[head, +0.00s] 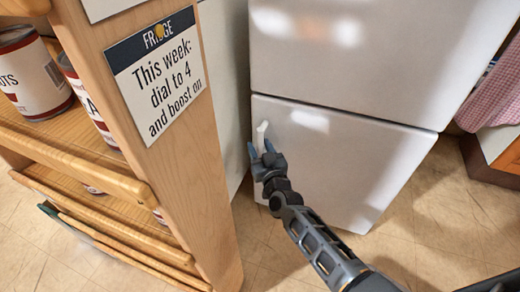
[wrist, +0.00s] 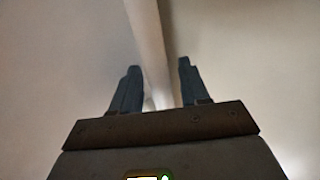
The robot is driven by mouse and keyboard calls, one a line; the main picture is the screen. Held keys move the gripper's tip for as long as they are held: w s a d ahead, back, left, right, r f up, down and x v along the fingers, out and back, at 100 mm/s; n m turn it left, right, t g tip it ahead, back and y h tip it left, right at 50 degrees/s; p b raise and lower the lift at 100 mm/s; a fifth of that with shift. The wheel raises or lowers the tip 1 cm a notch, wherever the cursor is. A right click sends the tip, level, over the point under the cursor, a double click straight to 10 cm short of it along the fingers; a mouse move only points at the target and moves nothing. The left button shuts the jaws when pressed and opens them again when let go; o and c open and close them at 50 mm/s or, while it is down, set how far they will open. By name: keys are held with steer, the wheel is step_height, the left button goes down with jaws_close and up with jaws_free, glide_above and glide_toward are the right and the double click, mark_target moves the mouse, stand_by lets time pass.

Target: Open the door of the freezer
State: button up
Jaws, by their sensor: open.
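The white fridge-freezer has a lower door (head: 335,165), which I take to be the freezer door, and it looks shut. A pale upright handle (head: 261,135) is near that door's left edge. My gripper (head: 260,150) is at the handle, its fingers pointing up toward it. In the wrist view my gripper (wrist: 158,88) is open, with the handle (wrist: 150,50) running between its two fingers. I cannot tell whether either finger touches the handle. The handle's lower part is hidden by my gripper in the head view.
A wooden shelf unit (head: 190,150) with cans (head: 32,75) stands close on the left. Its side carries a fridge notice (head: 157,75). The upper door (head: 370,50) is above. A wooden cabinet (head: 503,150) with a pink cloth (head: 492,95) is at right. Tiled floor (head: 440,215) lies free in front.

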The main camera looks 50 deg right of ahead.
jaws_close()
stand_by(0.3)
stand_by(0.3)
